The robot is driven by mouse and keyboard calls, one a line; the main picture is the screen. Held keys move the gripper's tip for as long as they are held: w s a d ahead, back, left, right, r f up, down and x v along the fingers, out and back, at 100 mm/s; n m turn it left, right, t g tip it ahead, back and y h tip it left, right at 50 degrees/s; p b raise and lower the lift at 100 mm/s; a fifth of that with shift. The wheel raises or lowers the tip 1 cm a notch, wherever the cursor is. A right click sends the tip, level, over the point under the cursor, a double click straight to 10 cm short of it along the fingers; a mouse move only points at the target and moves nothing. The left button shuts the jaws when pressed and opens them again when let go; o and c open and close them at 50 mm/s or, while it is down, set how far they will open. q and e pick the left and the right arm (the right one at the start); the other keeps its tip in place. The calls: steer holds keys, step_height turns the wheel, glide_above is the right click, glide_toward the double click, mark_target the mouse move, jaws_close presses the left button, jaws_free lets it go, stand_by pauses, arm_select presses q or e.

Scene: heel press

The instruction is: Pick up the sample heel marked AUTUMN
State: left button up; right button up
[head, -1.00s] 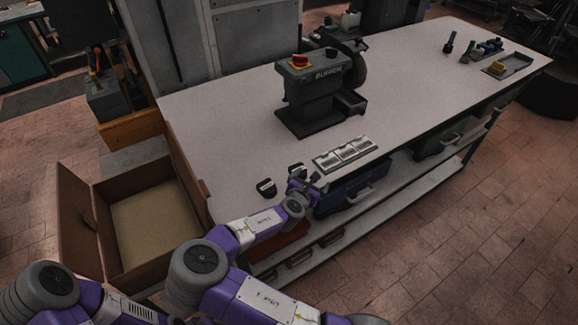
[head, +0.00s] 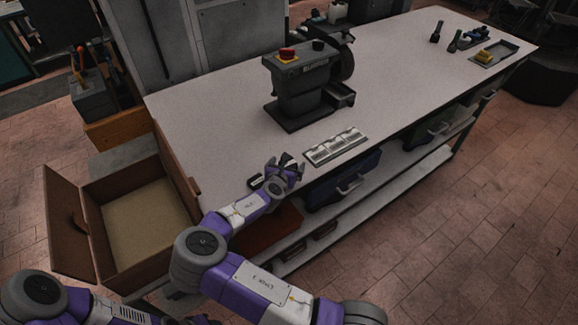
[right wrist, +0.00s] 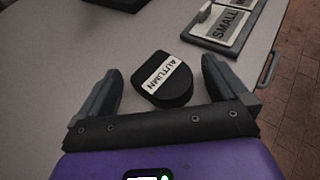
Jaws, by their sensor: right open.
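The sample heel marked AUTUMN (right wrist: 167,80) is a black block with a rounded end and a white label. In the right wrist view it rests on the bench between and just ahead of my right gripper's (right wrist: 160,80) two fingers, which are open and appear not to touch it. In the head view my right gripper (head: 287,163) is low over the bench's near edge and mostly hides this heel. Another dark heel (head: 257,182) lies just left of the gripper; its label cannot be read. My left gripper is not in view.
A metal tray (head: 336,146) with several panels, one reading SMALL (right wrist: 230,26), lies right of the gripper. The press (head: 300,90) stands behind. An open box (head: 150,225) is at left. The bench top (head: 210,110) left of the press is clear.

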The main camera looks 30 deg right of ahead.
steer(key=c, duration=1.1)
